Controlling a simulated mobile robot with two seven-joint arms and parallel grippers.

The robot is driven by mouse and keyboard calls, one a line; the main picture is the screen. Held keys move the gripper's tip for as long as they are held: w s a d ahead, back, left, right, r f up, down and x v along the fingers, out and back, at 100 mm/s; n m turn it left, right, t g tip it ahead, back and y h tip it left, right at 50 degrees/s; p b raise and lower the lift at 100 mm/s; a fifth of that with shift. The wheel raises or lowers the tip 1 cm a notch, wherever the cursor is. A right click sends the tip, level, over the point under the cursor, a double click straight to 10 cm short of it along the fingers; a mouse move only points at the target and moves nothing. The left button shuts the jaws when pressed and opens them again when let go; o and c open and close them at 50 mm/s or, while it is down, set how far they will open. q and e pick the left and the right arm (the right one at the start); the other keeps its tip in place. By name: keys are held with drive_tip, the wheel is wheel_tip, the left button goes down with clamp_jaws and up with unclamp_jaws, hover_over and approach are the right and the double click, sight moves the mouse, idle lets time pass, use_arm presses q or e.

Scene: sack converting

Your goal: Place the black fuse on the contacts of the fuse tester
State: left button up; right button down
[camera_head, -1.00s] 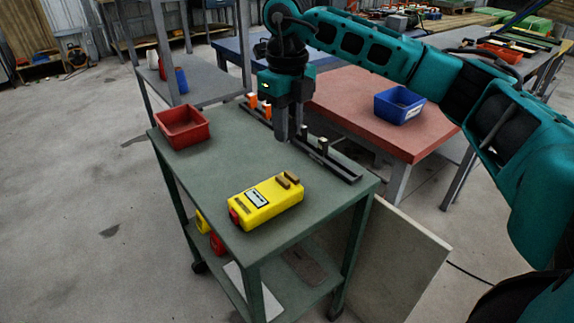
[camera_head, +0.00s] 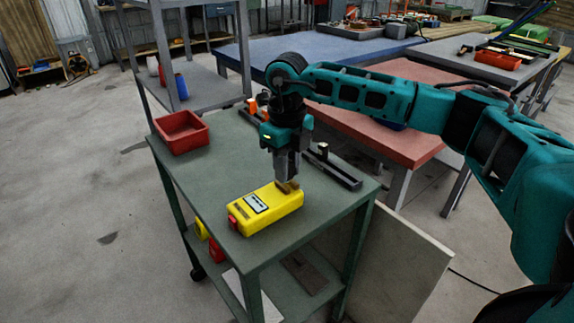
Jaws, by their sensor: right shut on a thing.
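The yellow fuse tester (camera_head: 268,211) lies on the green cart top, with a small display on its face and a red part at its left end. Its brown contacts (camera_head: 289,187) are at the far right end, partly covered by my right gripper. My right gripper (camera_head: 287,176) points straight down right over the contacts, with its fingers shut on the black fuse. The fuse is almost wholly hidden between the dark fingers, and I cannot tell whether it touches the contacts. My left gripper is not in view.
A dark rail (camera_head: 334,172) with an upright dark piece (camera_head: 323,151) and orange pieces (camera_head: 252,105) runs along the cart's far edge, behind the gripper. A red bin (camera_head: 181,132) stands at the cart's far left corner. The green top (camera_head: 215,175) left of the tester is clear.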

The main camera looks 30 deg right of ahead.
drive_tip(key=shift+f, duration=0.55)
drive_tip(key=c, duration=0.9)
unclamp_jaws()
drive_tip(key=shift+c, duration=0.2)
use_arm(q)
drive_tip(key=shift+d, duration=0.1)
use_arm(e)
drive_tip(key=shift+r, duration=0.35)
use_arm(q)
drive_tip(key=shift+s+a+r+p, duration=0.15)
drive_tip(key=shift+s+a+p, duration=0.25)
drive_tip(key=shift+p, duration=0.4)
use_arm(e)
wheel_tip(320, 180, up, 13)
drive_tip(key=shift+f, duration=0.2)
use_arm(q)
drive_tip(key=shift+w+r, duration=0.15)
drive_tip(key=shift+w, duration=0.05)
